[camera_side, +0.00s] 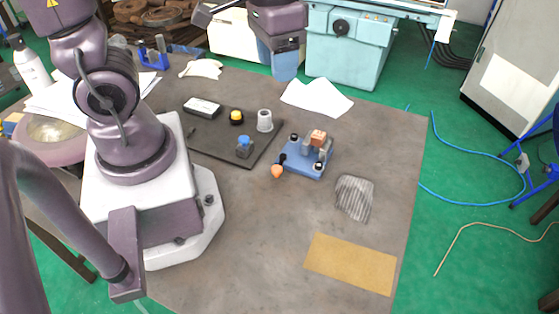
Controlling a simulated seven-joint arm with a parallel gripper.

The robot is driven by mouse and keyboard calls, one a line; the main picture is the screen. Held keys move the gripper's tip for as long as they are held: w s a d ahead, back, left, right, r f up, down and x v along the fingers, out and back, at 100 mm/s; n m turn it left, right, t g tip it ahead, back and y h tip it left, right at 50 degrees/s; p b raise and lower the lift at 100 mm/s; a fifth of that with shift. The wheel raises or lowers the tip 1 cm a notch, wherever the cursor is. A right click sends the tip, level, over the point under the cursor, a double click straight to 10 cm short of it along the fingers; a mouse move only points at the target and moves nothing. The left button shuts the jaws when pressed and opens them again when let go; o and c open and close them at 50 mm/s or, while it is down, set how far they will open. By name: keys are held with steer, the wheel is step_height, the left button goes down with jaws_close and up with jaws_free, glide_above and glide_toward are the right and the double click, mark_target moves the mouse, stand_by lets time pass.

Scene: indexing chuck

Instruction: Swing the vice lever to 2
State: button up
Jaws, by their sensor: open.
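A small blue vice (306,163) stands on the grey-brown table, right of its middle. It carries grey metal posts and an orange block (318,138) on top. A short dark lever with an orange knob (277,171) sticks out at its front left. The position numbers are too small to read, so I cannot tell which one the lever points at. My arm's base and lower links stand at the left. I cannot make out my gripper's fingers anywhere in this view, and nothing is seen touching the lever.
Left of the vice, a dark plate (215,150) bears a yellow button (236,117), a blue knob (244,146) and a grey cup (265,121). A striped grey cloth (354,198) and a tan sheet (350,264) lie to the right. Bare table is in front of the vice.

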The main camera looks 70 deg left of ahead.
mark_target(277, 168)
steer(key=w+a+f+n+g, duration=0.15)
steer(key=w+f+g, duration=0.35)
steer(key=f, duration=0.7)
steer(key=shift+h, duration=0.4)
steer(key=x, duration=1.2)
steer(key=shift+d+f, duration=0.25)
jaws_close()
